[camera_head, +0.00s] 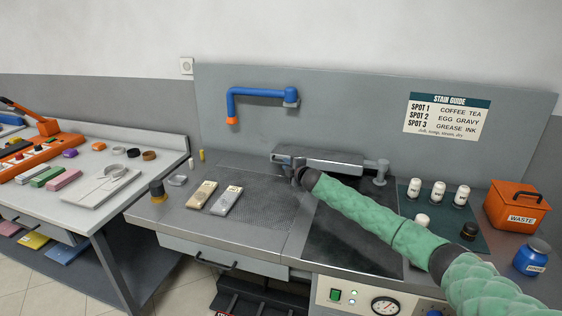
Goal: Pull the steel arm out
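The steel arm (335,160) is a grey metal bar lying along the foot of the back panel, behind the dark work plate. Its right end meets a short upright grey post (380,174). My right arm, in a green quilted sleeve, reaches in from the lower right across the plate. My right gripper (291,166) is at the left end of the steel arm, touching or very close to it. Its fingers are small and dark against the metal, so I cannot tell whether they are shut on it. My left gripper is not in view.
A blue swing arm (262,93) with an orange tip is on the back panel. Several white-capped bottles (439,190), an orange waste bin (516,206) and a blue jar (532,256) stand at right. Two brushes (227,200) lie left. The dark plate (345,240) is clear below my arm.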

